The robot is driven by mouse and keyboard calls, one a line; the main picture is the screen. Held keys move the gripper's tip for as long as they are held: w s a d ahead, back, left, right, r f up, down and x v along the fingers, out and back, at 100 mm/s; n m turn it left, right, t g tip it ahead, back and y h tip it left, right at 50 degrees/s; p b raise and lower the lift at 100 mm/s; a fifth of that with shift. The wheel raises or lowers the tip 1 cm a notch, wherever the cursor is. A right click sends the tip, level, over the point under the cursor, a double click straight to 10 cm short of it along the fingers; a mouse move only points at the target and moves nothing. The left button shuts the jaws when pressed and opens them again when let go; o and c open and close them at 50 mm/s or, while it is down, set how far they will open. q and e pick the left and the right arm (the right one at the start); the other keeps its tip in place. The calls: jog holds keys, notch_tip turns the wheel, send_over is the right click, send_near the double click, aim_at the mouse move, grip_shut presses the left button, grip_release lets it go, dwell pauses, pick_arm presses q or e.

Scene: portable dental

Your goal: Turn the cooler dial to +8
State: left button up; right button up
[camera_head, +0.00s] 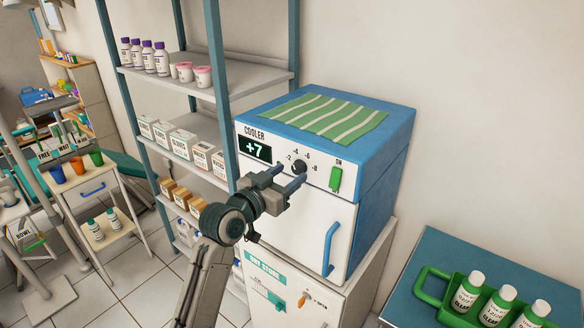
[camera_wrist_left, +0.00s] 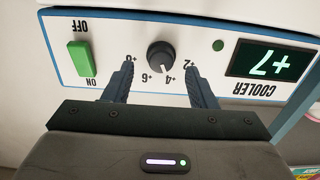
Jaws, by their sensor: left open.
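The cooler (camera_head: 375,215) is a blue and white box with a front panel. Its display (camera_head: 257,149) reads +7; it shows upside down in the left wrist view (camera_wrist_left: 270,61). The black dial (camera_head: 299,167) sits on the panel among printed numbers; it also shows in the left wrist view (camera_wrist_left: 160,55). My left gripper (camera_head: 290,177) is open in front of the panel. In the left wrist view its two fingers (camera_wrist_left: 162,78) point at the panel, one on each side of the dial and apart from it. My right gripper is not in view.
A green switch (camera_head: 335,179) is right of the dial, and a blue door handle (camera_head: 331,249) is below. A striped cloth (camera_head: 325,117) lies on top. A shelf rack (camera_head: 213,60) stands left. A green bottle carrier (camera_head: 437,298) stands on a table at right.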

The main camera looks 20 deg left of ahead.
aim_at(298, 168)
pick_arm(q)
jog(key=shift+x, duration=1.1)
jog(key=shift+a, duration=0.1)
jog(key=c, duration=1)
jog(key=shift+o, duration=0.2)
